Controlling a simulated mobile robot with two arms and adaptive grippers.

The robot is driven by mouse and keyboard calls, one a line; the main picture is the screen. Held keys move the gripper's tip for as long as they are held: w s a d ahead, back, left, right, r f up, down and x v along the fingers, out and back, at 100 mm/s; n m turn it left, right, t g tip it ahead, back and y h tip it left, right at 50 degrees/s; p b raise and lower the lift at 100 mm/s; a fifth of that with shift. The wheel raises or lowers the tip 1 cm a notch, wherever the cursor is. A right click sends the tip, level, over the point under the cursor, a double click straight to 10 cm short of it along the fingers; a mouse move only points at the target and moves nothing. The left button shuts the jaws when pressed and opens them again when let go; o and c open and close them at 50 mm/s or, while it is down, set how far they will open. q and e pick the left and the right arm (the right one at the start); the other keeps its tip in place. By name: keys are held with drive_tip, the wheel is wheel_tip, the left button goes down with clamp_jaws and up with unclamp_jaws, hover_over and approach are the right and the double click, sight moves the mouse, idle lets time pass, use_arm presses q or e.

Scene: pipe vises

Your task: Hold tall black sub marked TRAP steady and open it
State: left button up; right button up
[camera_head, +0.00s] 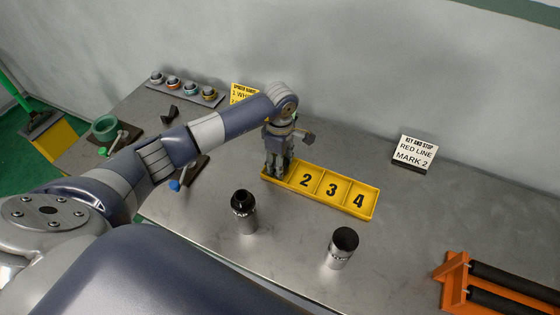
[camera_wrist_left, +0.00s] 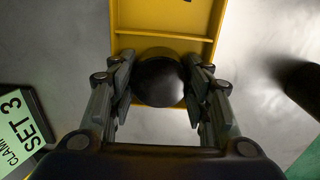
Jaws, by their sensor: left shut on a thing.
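My left gripper (camera_head: 278,172) reaches down at the left end of the yellow numbered tray (camera_head: 371,205). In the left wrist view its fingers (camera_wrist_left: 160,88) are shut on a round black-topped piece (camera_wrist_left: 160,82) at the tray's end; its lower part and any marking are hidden. A metal sub with a black upper part (camera_head: 243,205) stands on the table in front of the tray. Another metal sub with a black top (camera_head: 343,243) stands to its right. Their markings are too small to read, so I cannot tell which is TRAP. My right gripper is out of view.
An orange stand with black rollers (camera_head: 456,275) is at the lower right. A "RED LINE MARK 2" sign (camera_head: 415,153) stands at the back. A rack of small capped pieces (camera_head: 187,90) and blue- and green-tipped tools are at the left.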

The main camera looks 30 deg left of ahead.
use_arm(q)
drive_tip(key=shift+f, duration=0.2)
drive_tip(key=o, duration=0.9)
drive_tip(key=shift+r, duration=0.1)
